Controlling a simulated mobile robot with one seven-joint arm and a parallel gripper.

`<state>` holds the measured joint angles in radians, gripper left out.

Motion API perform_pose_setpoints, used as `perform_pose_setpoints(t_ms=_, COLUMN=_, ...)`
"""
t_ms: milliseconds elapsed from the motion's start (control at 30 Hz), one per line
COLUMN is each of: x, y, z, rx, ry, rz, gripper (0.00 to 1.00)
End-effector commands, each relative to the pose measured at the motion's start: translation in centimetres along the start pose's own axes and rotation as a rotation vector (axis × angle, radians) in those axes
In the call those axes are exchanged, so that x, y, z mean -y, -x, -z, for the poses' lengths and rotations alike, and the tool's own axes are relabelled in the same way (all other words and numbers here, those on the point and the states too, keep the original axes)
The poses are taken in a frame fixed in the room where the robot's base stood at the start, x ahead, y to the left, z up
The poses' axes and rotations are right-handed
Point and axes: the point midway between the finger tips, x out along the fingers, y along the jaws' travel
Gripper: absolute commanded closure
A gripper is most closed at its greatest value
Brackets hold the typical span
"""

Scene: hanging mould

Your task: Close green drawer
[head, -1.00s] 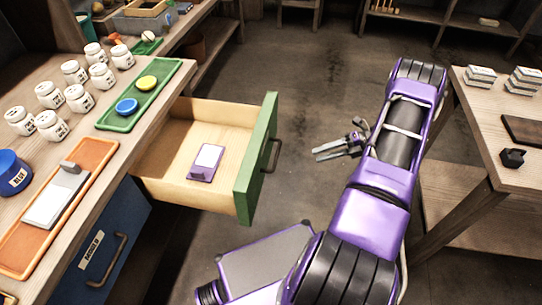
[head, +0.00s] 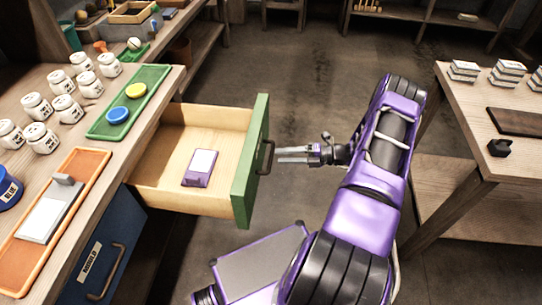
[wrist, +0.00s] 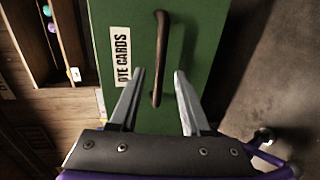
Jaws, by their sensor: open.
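The green drawer (head: 251,165) is pulled far out from the workbench on the left. Its green front faces right and carries a dark curved handle (head: 266,157). Inside lies a purple block with a white top (head: 200,168). My gripper (head: 279,155) is just right of the handle, pointing at the drawer front. In the wrist view my gripper (wrist: 157,90) is open and empty, with its fingers on either side of the lower handle (wrist: 160,60).
A blue drawer (head: 103,245) below and nearer looks shut. The bench top holds several white jars (head: 66,108), a green tray (head: 152,78) and an orange tray (head: 80,170). A wooden table (head: 455,125) stands on the right. Floor between is clear.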

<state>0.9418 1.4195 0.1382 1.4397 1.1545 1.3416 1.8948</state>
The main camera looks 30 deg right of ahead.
Motion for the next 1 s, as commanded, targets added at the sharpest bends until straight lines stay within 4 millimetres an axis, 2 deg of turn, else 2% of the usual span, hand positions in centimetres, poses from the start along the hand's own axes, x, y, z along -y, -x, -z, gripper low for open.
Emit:
perform_pose_setpoints(t_ms=100, x=0.0, y=-2.3, z=0.0, rx=-0.002, ry=0.001, rz=-0.001, gripper=0.53)
perform_pose_setpoints(t_ms=300, x=0.0, y=-4.4, z=0.0, rx=-0.001, ry=0.001, rz=0.000, gripper=0.53)
perform_pose_setpoints(t_ms=667, x=0.0, y=-5.0, z=0.0, rx=0.000, ry=0.001, rz=0.000, gripper=0.53)
perform_pose_setpoints(t_ms=933, x=0.0, y=-4.9, z=0.0, rx=0.000, ry=0.001, rz=0.000, gripper=1.00)
perform_pose_setpoints(t_ms=1000, x=0.0, y=-4.9, z=0.0, rx=0.000, ry=0.002, rz=0.000, gripper=1.00)
